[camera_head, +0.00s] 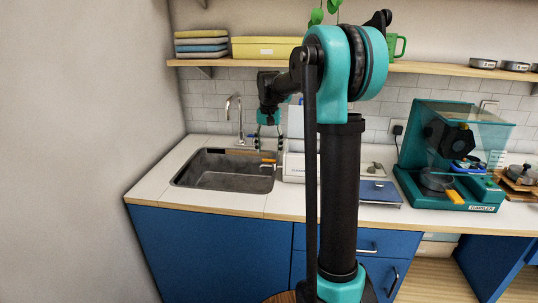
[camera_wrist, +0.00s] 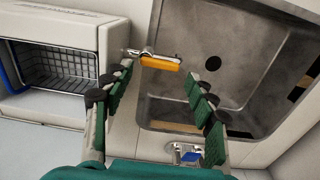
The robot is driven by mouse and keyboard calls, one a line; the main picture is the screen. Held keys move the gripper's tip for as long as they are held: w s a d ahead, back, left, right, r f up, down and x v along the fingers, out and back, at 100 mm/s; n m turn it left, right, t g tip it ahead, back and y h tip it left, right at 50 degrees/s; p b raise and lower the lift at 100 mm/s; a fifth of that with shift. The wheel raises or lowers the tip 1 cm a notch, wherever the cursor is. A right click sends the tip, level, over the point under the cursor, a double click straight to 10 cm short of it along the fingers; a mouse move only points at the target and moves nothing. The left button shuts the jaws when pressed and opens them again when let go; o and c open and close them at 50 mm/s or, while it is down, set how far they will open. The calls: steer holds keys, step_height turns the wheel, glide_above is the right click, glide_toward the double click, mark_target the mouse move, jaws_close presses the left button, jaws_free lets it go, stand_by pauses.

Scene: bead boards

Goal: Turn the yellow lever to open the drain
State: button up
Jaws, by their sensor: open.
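The yellow lever (camera_wrist: 160,63) has a metal pivot and lies at the sink's edge in the wrist view. It also shows at the sink's right side in the head view (camera_head: 268,161). The grey metal sink (camera_wrist: 250,85) has a dark round drain hole (camera_wrist: 212,63) in its floor. I cannot tell whether the drain is open. My gripper (camera_wrist: 156,77) is open and empty, its fingers spread to either side of the lever in the wrist view. In the head view my gripper (camera_head: 269,145) hangs just above the lever. No contact is visible.
A white unit with a wire basket (camera_wrist: 62,65) stands close beside the left finger. A curved faucet (camera_head: 240,112) rises behind the sink. The shelf (camera_head: 450,70) runs above. A teal machine (camera_head: 455,190) stands to the right. The counter left of the sink is clear.

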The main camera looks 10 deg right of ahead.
step_height(320, 180, up, 9)
stand_by(0.3)
steer(key=shift+s, duration=0.1)
